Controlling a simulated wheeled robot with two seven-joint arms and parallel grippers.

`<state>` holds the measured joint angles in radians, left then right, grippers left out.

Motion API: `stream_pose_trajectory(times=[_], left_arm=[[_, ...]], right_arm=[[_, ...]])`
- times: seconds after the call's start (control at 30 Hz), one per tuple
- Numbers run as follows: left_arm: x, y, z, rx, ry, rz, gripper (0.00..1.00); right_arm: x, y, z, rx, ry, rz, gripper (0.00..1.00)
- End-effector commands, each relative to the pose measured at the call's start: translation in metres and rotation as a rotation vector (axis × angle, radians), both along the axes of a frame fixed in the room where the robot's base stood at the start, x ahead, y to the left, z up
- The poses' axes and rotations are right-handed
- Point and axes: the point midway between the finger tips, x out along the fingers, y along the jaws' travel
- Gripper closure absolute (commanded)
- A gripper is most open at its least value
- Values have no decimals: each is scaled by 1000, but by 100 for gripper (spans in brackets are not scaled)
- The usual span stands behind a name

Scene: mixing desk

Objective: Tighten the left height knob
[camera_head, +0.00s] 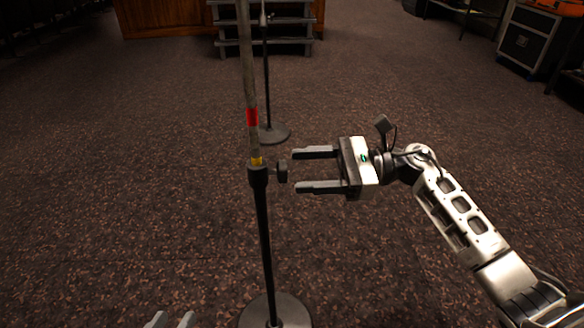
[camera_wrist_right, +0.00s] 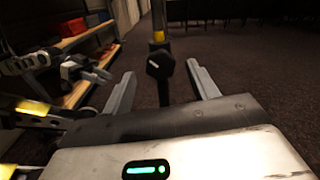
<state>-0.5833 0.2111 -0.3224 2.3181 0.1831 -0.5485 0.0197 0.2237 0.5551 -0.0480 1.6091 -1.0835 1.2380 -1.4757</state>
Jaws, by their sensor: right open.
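A dark height knob (camera_head: 282,171) sticks out from the right side of the clutch on the near microphone stand (camera_head: 264,230). The stand is upright, with red and yellow bands on its upper tube. My right gripper (camera_head: 298,171) is open, its two fingers pointing left at the knob, the tips just short of it in the head view. In the right wrist view the knob (camera_wrist_right: 160,66) appears between the fingertips, not gripped. My left gripper (camera_head: 170,319) shows only its fingertips at the bottom edge, apart and empty, away from the knob.
A second stand (camera_head: 267,80) with a round base stands behind the near one. The near stand's round base (camera_head: 285,312) is at the bottom edge. Steps (camera_head: 262,45) and a black case (camera_head: 530,42) are at the back. Open carpet surrounds the stands.

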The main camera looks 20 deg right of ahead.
Motion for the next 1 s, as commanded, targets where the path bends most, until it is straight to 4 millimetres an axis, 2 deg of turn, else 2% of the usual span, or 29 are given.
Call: stream_pose_trajectory(times=[0.03, 0.2, 0.57, 0.67, 0.73, 0.77, 1.0], left_arm=[[0, 0, -1, 2, 3, 0, 64], [-1, 1, -2, 4, 8, 1, 64], [-2, 1, -4, 4, 14, 1, 64], [-2, 0, -4, 3, 14, 1, 64], [-2, 0, -4, 2, 14, 1, 64], [-2, 0, -4, 2, 14, 1, 64], [-2, -1, -3, 0, 14, 0, 64]], right_arm=[[2, 9, 1, 2, -3, 2, 41], [7, 26, 1, 0, -2, 1, 41], [9, 30, 0, 0, -1, 0, 41], [9, 30, 0, 0, 0, 0, 63], [9, 30, 0, 0, 0, 0, 83], [9, 30, 0, 0, 0, 0, 86], [8, 30, 0, 2, 13, 1, 86]])
